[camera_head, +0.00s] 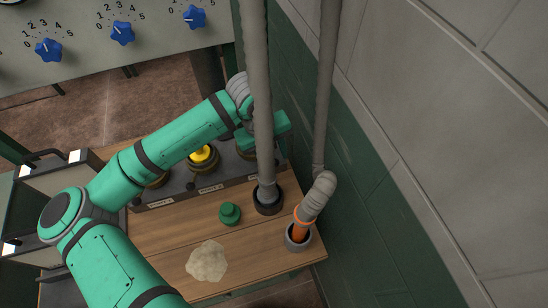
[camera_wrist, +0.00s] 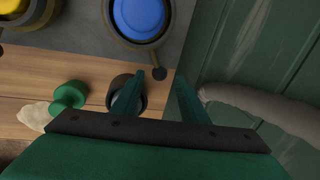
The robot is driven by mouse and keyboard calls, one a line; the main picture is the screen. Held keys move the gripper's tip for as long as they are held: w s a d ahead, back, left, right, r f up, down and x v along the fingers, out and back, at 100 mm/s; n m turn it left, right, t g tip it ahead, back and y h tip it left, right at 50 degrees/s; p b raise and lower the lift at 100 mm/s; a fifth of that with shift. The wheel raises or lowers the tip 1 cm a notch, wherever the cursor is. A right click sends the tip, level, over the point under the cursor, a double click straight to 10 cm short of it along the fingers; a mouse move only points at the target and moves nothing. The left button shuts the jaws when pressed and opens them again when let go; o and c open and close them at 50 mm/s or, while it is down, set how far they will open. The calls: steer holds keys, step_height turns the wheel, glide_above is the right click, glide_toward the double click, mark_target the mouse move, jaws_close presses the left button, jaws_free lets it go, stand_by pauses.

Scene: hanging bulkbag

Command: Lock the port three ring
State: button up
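In the wrist view a blue round cap (camera_wrist: 142,16) sits in a port on the grey panel, circled by a dark ring (camera_wrist: 157,45) with a small lug at its lower edge. I cannot read which port it is. To its left is a yellow-capped port (camera_wrist: 12,6), which also shows in the head view (camera_head: 202,155). My gripper (camera_wrist: 160,75) is open, its two fingers apart with nothing visible between them, below the blue port in the wrist view. In the head view my gripper (camera_head: 264,132) is over the panel's right end, partly behind a hanging pipe, and hides the port there.
A grey pipe (camera_head: 260,100) hangs into a dark socket (camera_head: 268,209). A second pipe (camera_head: 325,90) ends in an orange piece in a grey cup (camera_head: 298,243). A green knob (camera_head: 230,213) and a pale heap (camera_head: 207,261) lie on the wooden table. A green wall (camera_head: 365,185) stands close on the right.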

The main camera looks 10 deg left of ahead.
step_height(320, 180, up, 8)
steer(key=a, duration=0.1)
steer(key=shift+s+a, duration=0.2)
steer(key=shift+s, duration=0.25)
steer(key=shift+r, duration=0.1)
